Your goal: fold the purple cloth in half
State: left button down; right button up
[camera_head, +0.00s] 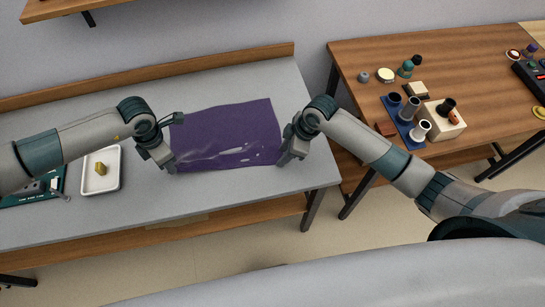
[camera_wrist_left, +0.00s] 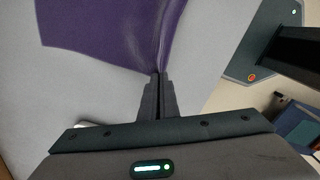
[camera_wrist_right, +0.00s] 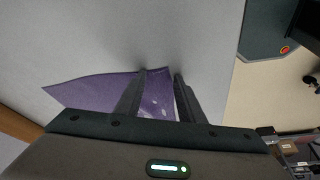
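The purple cloth (camera_head: 225,125) lies spread on the grey table, with light patches along its near side. My left gripper (camera_head: 172,166) is at its near left corner. In the left wrist view its fingers (camera_wrist_left: 157,82) are together on the edge of the cloth (camera_wrist_left: 110,30), which rises in a fold from the tips. My right gripper (camera_head: 281,161) is at the near right corner. In the right wrist view its fingers (camera_wrist_right: 161,75) are apart, with a corner of the cloth (camera_wrist_right: 157,95) between them and bare table ahead.
The grey table (camera_head: 245,190) has a raised wooden back edge. A white tray (camera_head: 116,183) with a small yellow object (camera_head: 100,168) stands left of the cloth. A wooden table (camera_head: 450,60) at the right carries a blue rack (camera_head: 400,125), a beige block and several small items.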

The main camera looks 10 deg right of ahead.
dwell(0.4)
grip_shut()
jog(key=shift+r, duration=2.45)
